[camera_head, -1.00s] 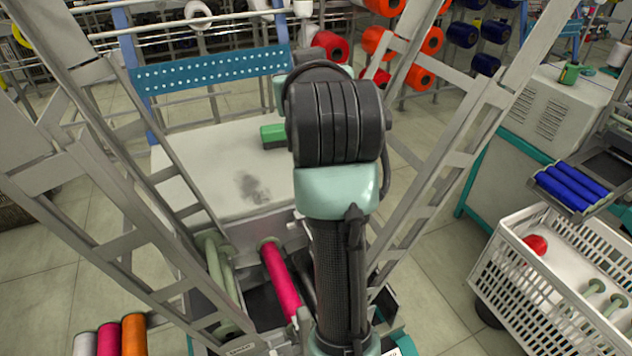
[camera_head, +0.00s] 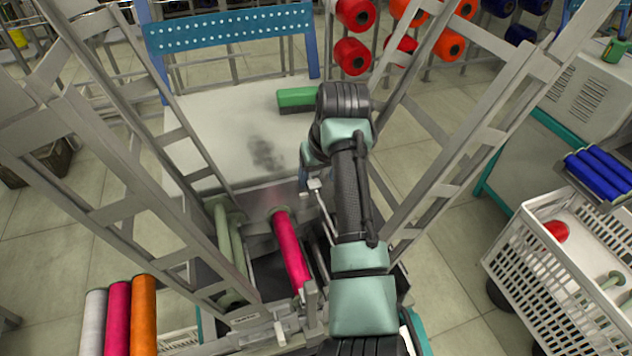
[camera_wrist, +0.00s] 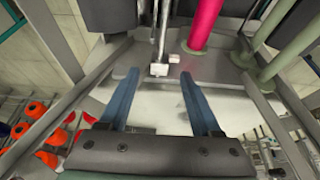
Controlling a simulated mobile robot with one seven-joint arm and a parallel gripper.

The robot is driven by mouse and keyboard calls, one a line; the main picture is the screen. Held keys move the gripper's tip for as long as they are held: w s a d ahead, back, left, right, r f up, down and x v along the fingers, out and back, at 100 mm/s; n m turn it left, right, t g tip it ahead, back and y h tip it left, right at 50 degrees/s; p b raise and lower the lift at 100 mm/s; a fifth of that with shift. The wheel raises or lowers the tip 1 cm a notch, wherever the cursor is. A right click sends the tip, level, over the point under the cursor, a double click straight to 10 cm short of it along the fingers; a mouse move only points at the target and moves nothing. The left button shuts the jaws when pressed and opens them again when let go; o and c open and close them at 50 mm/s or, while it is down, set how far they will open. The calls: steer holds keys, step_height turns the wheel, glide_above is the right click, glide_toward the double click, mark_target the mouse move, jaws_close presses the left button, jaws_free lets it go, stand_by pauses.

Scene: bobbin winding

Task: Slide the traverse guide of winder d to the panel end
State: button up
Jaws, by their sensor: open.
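A small pale block, which looks like the traverse guide (camera_head: 315,185), sits at the far end of a thin rod beside a magenta bobbin (camera_head: 292,250). In the wrist view the guide (camera_wrist: 159,69) shows between my fingertips, with the magenta bobbin (camera_wrist: 205,22) to its right. My gripper (camera_wrist: 158,76) is open, its two blue fingers either side of the guide in the picture. Contact cannot be told. In the head view my gripper (camera_head: 304,182) is partly hidden by my arm. No winder letter is legible.
A pale machine top (camera_head: 215,135) with a green-topped block (camera_head: 297,99) lies beyond. Grey ladder-like frames (camera_head: 470,150) rise on both sides of my arm. Pale green rollers (camera_head: 232,245) lie left of the magenta bobbin. A white crate (camera_head: 540,265) stands at right.

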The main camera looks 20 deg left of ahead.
mark_target(315, 186)
steer(key=shift+x, duration=2.25)
jaws_close()
